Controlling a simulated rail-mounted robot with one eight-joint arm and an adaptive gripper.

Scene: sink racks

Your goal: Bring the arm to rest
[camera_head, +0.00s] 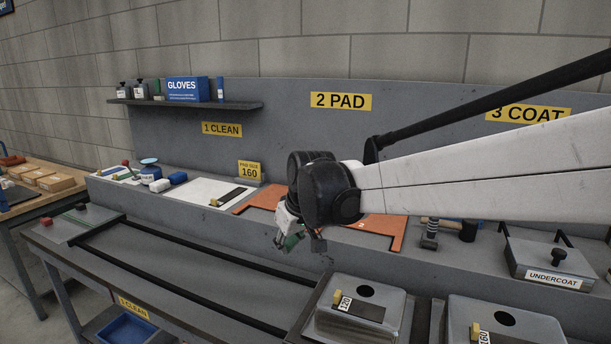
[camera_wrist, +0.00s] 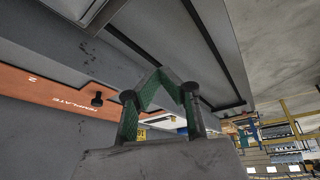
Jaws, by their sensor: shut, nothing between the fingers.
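My gripper (camera_head: 287,243) hangs at the end of my white arm, above the bench near the orange template (camera_head: 258,196). In the wrist view its two green fingers (camera_wrist: 162,74) meet at the tips, shut and empty. The wrist view is tilted, and the orange template (camera_wrist: 45,91) shows at its left with a black knob (camera_wrist: 97,99). My arm reaches in from the right and hides part of the template and back panel. I see no contact between the gripper and anything.
A box labelled UNDERCOAT (camera_head: 552,264) is at the right. A shelf (camera_head: 190,104) with a blue gloves box (camera_head: 182,89) is on the back wall. Black rails (camera_head: 190,283) run along the front left bench, which is otherwise mostly clear.

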